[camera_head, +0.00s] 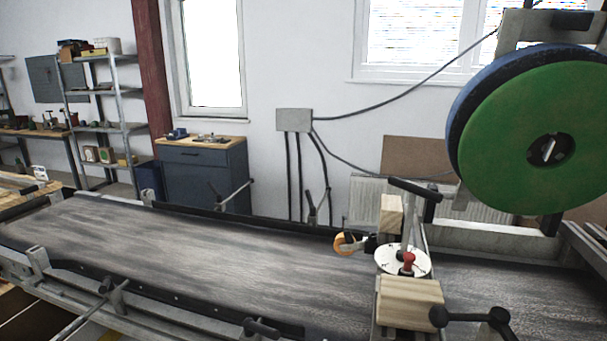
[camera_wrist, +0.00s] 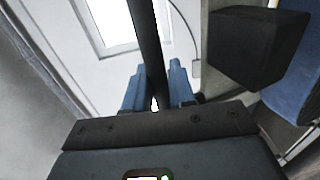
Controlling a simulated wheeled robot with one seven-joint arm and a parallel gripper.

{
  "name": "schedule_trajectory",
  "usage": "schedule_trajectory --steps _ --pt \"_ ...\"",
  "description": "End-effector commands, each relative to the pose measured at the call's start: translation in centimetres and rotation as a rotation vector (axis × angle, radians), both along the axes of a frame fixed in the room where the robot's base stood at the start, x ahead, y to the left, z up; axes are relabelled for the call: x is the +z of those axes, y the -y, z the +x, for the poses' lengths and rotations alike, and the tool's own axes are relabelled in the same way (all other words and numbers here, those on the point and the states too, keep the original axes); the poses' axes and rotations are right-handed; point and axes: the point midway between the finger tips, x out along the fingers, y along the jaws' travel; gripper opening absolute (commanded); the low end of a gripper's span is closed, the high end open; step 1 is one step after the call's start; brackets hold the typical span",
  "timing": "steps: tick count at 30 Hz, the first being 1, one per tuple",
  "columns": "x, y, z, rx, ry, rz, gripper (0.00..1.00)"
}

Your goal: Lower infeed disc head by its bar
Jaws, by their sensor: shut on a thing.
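A large disc head (camera_head: 500,135) with a green face and a blue rim hangs over the right part of the conveyor. A grey bracket (camera_head: 515,30) shows above it. The blue disc edge also shows at the right of the wrist view (camera_wrist: 295,75). My gripper (camera_wrist: 158,103) has blue fingers on both sides of a dark bar (camera_wrist: 147,45) and is shut on it. The bar runs up between the fingers. My gripper does not show in the head view, so its place against the disc cannot be told there.
The conveyor belt (camera_head: 190,240) runs across the front and is bare on the left. Wooden blocks (camera_head: 410,293), a white dial with a red knob (camera_head: 395,258) and black clamp handles (camera_head: 470,316) stand near the disc. A dark block (camera_wrist: 250,45) is close right of my fingers.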

Motion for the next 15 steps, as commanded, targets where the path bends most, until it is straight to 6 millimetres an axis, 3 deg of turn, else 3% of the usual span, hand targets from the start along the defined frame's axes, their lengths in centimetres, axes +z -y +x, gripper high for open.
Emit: schedule_trajectory --steps 4,15 --pt "0.06 0.00 -0.01 0.000 0.001 -0.001 0.00" --pt "0.03 -0.01 -0.07 0.000 0.002 -0.002 0.00"
